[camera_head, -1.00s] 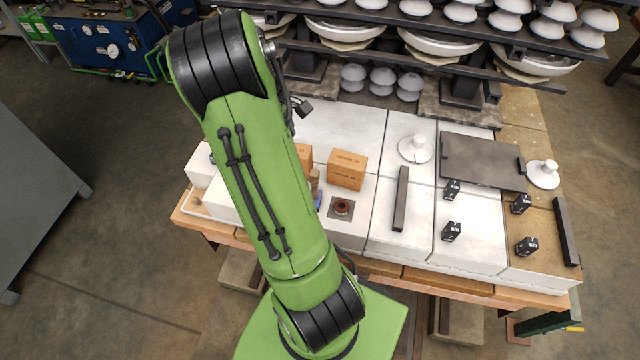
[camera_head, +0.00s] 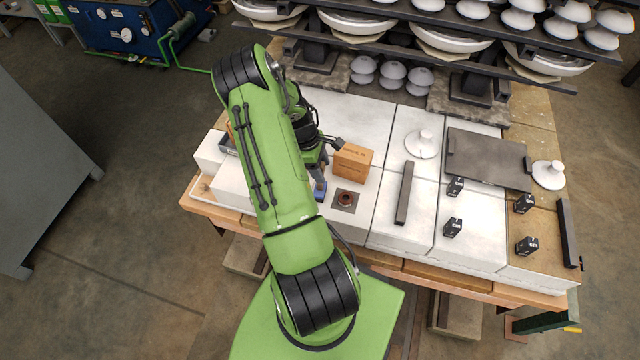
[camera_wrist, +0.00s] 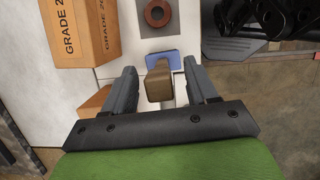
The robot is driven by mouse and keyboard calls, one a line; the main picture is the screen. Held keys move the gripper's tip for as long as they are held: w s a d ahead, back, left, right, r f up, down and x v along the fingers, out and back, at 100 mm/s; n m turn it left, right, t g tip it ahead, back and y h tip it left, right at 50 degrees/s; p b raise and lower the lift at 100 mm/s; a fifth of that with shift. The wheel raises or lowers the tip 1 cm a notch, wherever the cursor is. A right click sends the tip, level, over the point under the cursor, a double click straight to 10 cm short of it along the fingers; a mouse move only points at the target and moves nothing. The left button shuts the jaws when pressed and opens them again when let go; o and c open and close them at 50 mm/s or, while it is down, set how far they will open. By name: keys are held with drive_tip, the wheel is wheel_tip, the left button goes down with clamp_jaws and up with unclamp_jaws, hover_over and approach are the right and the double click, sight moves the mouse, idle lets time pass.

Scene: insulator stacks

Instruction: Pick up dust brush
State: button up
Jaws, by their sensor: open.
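The dust brush appears to be the small piece with a brown block-like upper part (camera_wrist: 158,86) and a blue part (camera_wrist: 162,59) in the wrist view. I cannot tell for sure whether these two parts are one object. In the head view the blue part (camera_head: 320,191) shows on the white worktop, left of a square plate. My gripper (camera_wrist: 160,68) is open, with one finger on each side of the brown part. Gaps show between the fingers and the brown part. In the head view my arm partly hides the spot.
An orange-brown box (camera_head: 353,163) stands close by on the worktop (camera_head: 388,228). A grey plate with a reddish ring (camera_head: 345,199) lies beside the blue part. A dark bar (camera_head: 404,193) and small black blocks (camera_head: 453,227) are further right. Insulator racks stand behind.

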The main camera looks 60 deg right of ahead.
drive_tip(key=shift+s+d+f, duration=0.15)
drive_tip(key=shift+f, duration=0.45)
drive_tip(key=c, duration=1)
